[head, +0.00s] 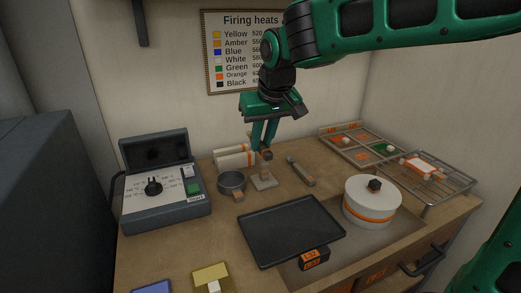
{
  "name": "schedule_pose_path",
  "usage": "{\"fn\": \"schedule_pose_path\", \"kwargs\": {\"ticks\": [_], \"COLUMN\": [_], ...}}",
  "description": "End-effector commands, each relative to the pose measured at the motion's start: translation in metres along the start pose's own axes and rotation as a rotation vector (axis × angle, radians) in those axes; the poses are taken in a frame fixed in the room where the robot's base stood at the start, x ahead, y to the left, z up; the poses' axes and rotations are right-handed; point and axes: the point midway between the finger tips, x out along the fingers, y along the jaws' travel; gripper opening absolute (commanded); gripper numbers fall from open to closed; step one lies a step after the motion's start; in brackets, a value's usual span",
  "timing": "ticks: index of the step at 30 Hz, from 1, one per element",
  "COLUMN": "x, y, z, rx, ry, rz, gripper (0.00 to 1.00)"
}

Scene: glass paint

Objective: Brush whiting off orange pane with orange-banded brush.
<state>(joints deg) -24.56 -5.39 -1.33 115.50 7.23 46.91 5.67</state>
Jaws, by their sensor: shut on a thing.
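My gripper (265,152) is in the middle of the counter, pointing down, shut on a small brown thing like a handle end. I cannot make out an orange band on it. A pale flat block (264,182) is just below the gripper; I cannot tell whether it is part of the held thing. An orange pane (421,168) lies on the wire rack (441,184) at the right, with white patches on it that look like whiting. The gripper is well to the left of this pane.
A white pot with an orange stripe (371,202) and a black tray (288,231) stand in front. A grey tool (301,171) lies right of the gripper. A small dark pan (231,182), a control box (165,185) and a sectioned tray (342,138) stand around.

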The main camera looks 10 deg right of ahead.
Motion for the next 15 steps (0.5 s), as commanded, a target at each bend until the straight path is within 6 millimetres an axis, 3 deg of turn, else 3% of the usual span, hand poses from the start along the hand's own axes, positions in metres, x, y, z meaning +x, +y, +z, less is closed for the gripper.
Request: {"fn": "schedule_pose_path", "kwargs": {"ticks": [15], "x": [-0.050], "y": [0.000], "z": [-0.021], "rx": [0.000], "ry": [0.002], "rz": [0.000], "gripper": [0.00]}}
